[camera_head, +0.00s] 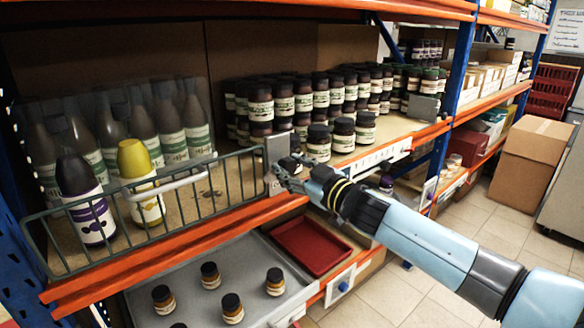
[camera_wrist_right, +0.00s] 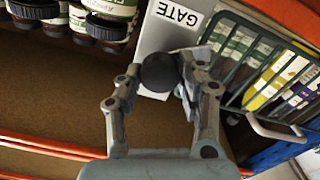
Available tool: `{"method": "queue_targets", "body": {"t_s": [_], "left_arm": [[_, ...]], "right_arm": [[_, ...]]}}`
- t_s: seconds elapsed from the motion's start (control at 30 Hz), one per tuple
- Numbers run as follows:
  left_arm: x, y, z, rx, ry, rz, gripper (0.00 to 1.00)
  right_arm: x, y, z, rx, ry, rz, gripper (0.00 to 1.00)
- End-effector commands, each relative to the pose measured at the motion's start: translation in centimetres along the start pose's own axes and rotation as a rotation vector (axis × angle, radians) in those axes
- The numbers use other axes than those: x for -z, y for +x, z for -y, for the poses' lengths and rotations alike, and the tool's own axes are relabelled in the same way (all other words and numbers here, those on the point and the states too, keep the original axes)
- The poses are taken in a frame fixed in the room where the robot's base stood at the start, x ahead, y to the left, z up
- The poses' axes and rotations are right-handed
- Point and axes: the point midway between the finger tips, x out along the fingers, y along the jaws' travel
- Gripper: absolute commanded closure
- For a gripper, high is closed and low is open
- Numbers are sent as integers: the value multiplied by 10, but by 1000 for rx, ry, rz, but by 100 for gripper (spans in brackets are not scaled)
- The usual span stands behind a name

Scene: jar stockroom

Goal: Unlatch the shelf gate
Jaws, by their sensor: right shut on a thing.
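The green wire shelf gate (camera_head: 117,213) stands along the front edge of the upper shelf at the left, with a white handle (camera_head: 167,186) on it. Its right end meets a grey latch plate (camera_head: 278,148). In the right wrist view the plate (camera_wrist_right: 165,35) carries a "GATE" label, and the gate's wires (camera_wrist_right: 262,72) are at the right. My right gripper (camera_head: 290,170) is at the plate. Its fingers (camera_wrist_right: 160,85) are shut on a round black knob (camera_wrist_right: 159,72) in front of the plate. My left gripper is not in view.
Dark bottles (camera_head: 170,125), a yellow-capped bottle (camera_head: 137,165) and a purple-labelled bottle (camera_head: 82,195) stand behind the gate. Several dark-lidded jars (camera_head: 318,145) stand right of the plate. Below are a grey tray (camera_head: 185,268) with small jars and a red tray (camera_head: 315,249).

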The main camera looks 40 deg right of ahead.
Motion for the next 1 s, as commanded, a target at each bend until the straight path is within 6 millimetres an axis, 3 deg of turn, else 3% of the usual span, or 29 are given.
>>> {"method": "queue_targets", "body": {"t_s": [1.0], "left_arm": [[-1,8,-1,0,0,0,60]], "right_arm": [[-1,0,3,1,-893,-2,94]]}}
